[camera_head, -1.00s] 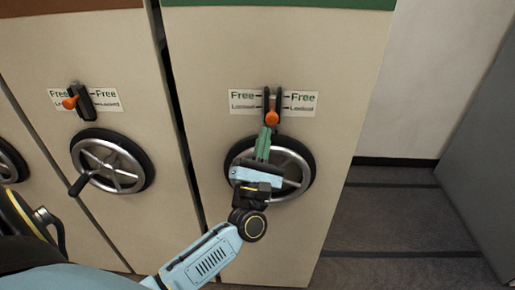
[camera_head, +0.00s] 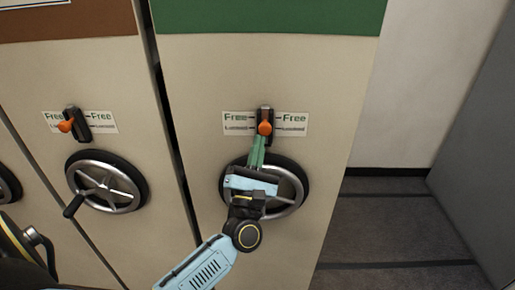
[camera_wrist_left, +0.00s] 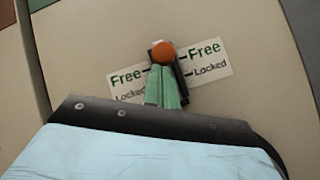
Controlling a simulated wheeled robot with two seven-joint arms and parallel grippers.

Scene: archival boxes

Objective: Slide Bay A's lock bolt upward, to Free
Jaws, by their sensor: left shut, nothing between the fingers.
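The orange lock knob (camera_head: 265,128) sits in a dark upright slot on the cabinet with the green top band (camera_head: 270,17). A white label (camera_head: 292,124) beside it reads Free above and Locked below. In the left wrist view the knob (camera_wrist_left: 163,53) appears at or slightly above the Free marks. In the head view it looks level with the Locked line, so its exact height is hard to judge. My left gripper (camera_head: 258,143), with green fingers, is shut and empty, its tips directly under the knob and seemingly touching it. My right gripper is not in view.
A spoked handwheel (camera_head: 290,186) lies behind my left gripper, partly hidden. The brown-topped cabinet to the left has its own orange knob (camera_head: 65,126) and a handwheel with a crank (camera_head: 105,182). Open grey floor (camera_head: 390,225) lies to the right.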

